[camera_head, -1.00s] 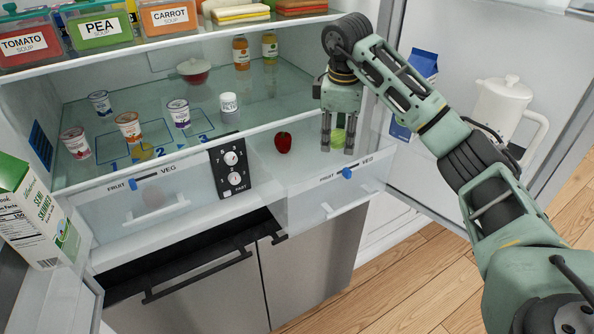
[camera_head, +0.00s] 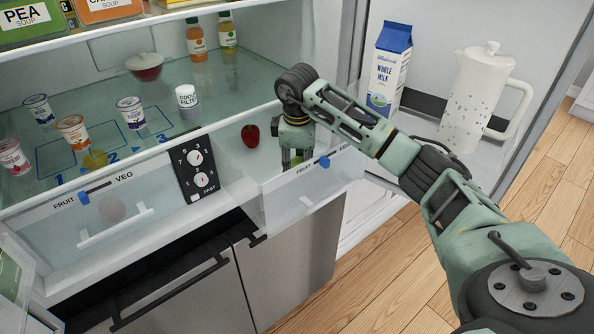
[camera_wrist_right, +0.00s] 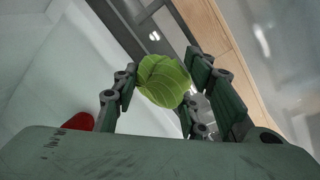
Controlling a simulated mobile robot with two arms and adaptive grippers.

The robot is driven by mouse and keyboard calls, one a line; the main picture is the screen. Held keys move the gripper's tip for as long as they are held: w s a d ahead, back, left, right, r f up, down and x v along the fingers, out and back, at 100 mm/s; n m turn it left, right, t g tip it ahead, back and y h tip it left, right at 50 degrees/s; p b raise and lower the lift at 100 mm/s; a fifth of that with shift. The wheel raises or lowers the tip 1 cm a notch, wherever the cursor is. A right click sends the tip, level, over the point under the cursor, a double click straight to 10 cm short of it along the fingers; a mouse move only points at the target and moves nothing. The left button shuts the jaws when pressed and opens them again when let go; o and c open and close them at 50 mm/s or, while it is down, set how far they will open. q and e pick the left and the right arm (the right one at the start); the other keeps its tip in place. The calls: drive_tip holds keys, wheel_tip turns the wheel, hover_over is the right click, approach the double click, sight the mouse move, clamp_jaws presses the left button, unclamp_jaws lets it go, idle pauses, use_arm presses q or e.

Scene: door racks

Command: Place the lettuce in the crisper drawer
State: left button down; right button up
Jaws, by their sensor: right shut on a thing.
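The right-hand crisper drawer (camera_head: 283,201) is pulled out, with a clear front marked FRUIT and VEG and a blue slider. My right gripper (camera_head: 293,158) reaches down into it, just behind the front panel. It is shut on the green lettuce (camera_wrist_right: 163,81), which sits between the fingers in the right wrist view. In the head view the lettuce is mostly hidden by the gripper and panel. I cannot tell whether it touches the drawer floor. A red pepper-like item (camera_head: 250,135) lies in the drawer to the left; it also shows in the wrist view (camera_wrist_right: 78,121). My left gripper is not in view.
A dial panel (camera_head: 198,168) separates this drawer from the shut left drawer (camera_head: 50,237). A milk carton (camera_head: 388,70) and white pitcher (camera_head: 473,100) stand in the open door at right.

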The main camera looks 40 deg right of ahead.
wheel_tip(320, 180, down, 3)
drive_tip(key=shift+s+f, duration=0.1)
drive_tip(key=shift+f, duration=0.2)
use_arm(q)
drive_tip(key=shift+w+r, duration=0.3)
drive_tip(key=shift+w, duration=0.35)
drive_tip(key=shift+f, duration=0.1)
use_arm(e)
drive_tip(key=shift+f, duration=0.1)
drive_tip(key=o, duration=1)
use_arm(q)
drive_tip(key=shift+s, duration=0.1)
